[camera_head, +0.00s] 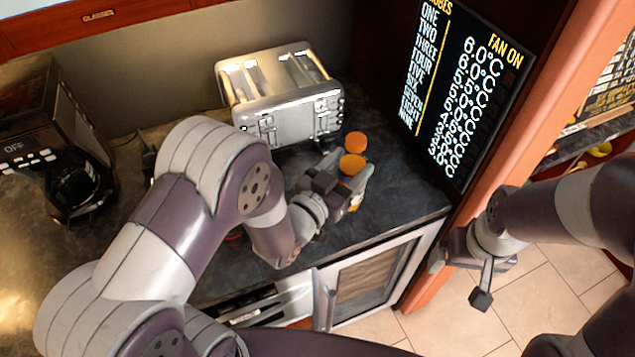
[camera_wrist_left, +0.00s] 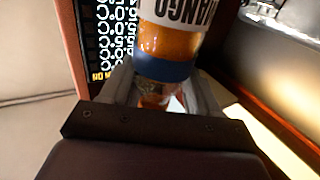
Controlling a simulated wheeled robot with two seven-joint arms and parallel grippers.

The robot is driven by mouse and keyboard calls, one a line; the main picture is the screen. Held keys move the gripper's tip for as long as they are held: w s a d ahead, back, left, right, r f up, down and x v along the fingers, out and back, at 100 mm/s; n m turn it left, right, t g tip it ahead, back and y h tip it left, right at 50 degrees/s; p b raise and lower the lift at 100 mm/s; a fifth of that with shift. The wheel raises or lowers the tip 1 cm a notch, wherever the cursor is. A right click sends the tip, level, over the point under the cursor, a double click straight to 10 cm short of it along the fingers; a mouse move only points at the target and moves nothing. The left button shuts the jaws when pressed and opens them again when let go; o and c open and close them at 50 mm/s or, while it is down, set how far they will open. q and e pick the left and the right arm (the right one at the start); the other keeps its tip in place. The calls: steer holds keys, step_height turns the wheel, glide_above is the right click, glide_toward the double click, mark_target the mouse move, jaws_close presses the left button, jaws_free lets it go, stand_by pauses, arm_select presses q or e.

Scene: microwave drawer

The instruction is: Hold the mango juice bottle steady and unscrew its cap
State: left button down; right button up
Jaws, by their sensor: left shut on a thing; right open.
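The mango juice bottle shows in the left wrist view (camera_wrist_left: 170,42), with orange juice, a white label reading MANGO upside down in the picture, and a blue band. My left gripper (camera_wrist_left: 160,92) is shut around it below that band in the picture. In the head view my left gripper (camera_head: 350,184) is over the dark counter, in front of the toaster. Two orange round tops show by its fingers, a nearer one (camera_head: 352,164) and a farther one (camera_head: 355,142); I cannot tell which is the bottle's cap. My right gripper (camera_head: 464,279) is open and empty, low at the right, away from the bottle.
A silver toaster (camera_head: 285,98) stands behind the left gripper. A coffee machine (camera_head: 60,150) stands at the left. A display panel (camera_head: 462,95) rises at the right. A glass-fronted cabinet door (camera_head: 370,280) is below the counter. Tiled floor (camera_head: 535,305) lies beneath my right gripper.

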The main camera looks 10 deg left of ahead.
arm_select(q)
steer(key=w+a+f+p, duration=0.1)
steer(key=a+f+p, duration=0.1)
steer(key=a+f, duration=0.9)
steer(key=shift+w+a, duration=0.15)
steer(key=shift+w, duration=0.2)
steer(key=shift+c, duration=1.2)
jaws_free()
steer(key=shift+s, duration=0.1)
steer(key=shift+r, duration=0.1)
arm_select(e)
steer(key=shift+s+d+r, duration=0.1)
steer(key=shift+s+r, duration=0.25)
steer(key=shift+r, duration=0.25)
steer(key=shift+s+d+r, duration=0.1)
steer(key=shift+s+r, duration=0.25)
steer(key=shift+r, duration=0.25)
steer(key=shift+r, duration=0.1)
